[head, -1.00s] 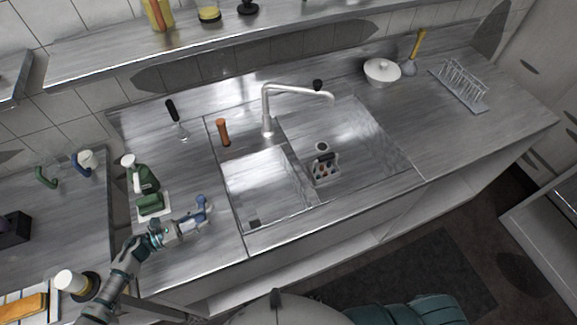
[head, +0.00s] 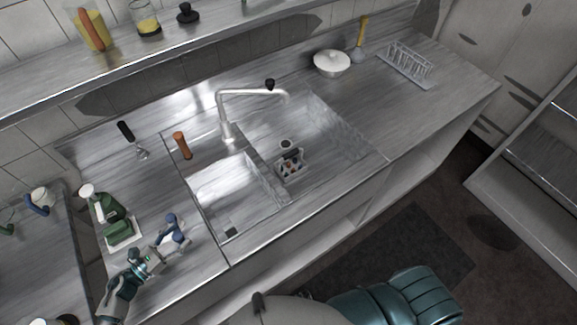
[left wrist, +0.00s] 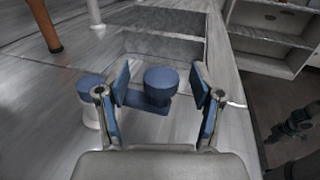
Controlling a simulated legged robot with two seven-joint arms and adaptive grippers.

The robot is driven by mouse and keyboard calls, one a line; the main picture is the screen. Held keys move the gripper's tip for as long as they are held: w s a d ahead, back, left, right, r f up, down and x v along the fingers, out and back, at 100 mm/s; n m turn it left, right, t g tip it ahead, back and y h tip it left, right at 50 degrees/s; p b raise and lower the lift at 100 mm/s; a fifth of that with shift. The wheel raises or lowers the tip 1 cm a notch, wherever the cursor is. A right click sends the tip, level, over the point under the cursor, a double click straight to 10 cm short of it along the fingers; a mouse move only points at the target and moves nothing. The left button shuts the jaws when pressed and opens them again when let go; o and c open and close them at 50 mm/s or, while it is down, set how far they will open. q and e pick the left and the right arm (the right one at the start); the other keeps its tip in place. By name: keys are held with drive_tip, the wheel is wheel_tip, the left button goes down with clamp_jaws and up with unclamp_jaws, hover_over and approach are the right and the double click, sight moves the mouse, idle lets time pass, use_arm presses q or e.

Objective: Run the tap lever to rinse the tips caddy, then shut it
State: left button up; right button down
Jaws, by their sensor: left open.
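The blue tap lever (left wrist: 139,100) has a round knob on an arm from a blue-capped white post; it shows on the counter left of the sink in the head view (head: 172,219). My left gripper (left wrist: 160,82) is open, with the knob between its fingers; I cannot tell whether they touch it. It reaches the lever from below in the head view (head: 168,238). The silver tap (head: 228,128) arches over the right basin. The tips caddy (head: 291,165), pale with dark and orange bits, stands in that basin. No running water is visible. A part of mine, perhaps the right gripper (left wrist: 299,122), shows unclearly.
A green spray bottle (head: 106,208) and a green item on a white tray (head: 123,234) stand left of the lever. An orange handle (head: 182,145) stands behind the left basin (head: 232,187).

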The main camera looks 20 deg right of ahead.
use_arm(q)
drive_tip(key=shift+b+v, duration=0.5)
drive_tip(key=shift+v, duration=2.95)
drive_tip(key=shift+s+r, duration=0.1)
drive_tip(key=v, duration=1.2)
